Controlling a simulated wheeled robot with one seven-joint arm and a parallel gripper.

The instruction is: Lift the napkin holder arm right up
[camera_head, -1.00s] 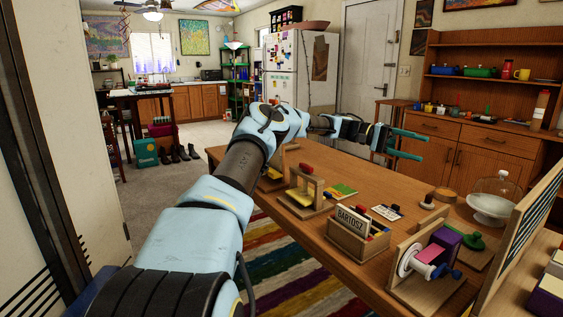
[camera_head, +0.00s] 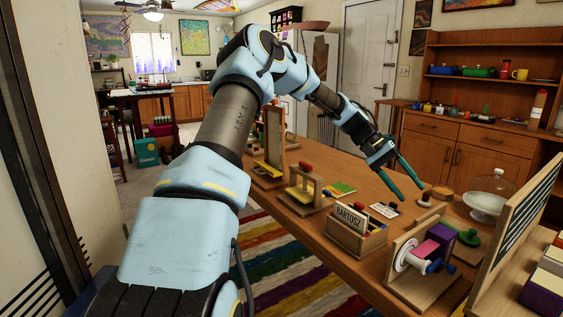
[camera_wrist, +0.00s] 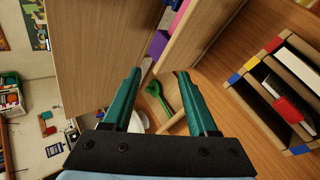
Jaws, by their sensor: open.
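The likely napkin holder is a small wooden stand (camera_head: 305,204) on the table in the head view. It holds yellow sheets (camera_head: 300,193) under a wooden frame, with a red piece (camera_head: 307,167) at its top. I cannot tell its arm apart clearly at this size. My gripper (camera_head: 412,192) is open and empty, pointing down above the table, to the right of the stand and apart from it. In the wrist view my green fingers (camera_wrist: 158,75) are spread with nothing held between them. I cannot make out the napkin holder in the wrist view.
A box marked BARTOSZ (camera_head: 356,240) stands right of the holder. A wooden stand with a pink roll (camera_head: 425,252) and a purple block (camera_head: 440,237) are near the front. A glass dome (camera_head: 491,193) stands farther right. A tall wooden frame (camera_head: 275,135) is behind the holder.

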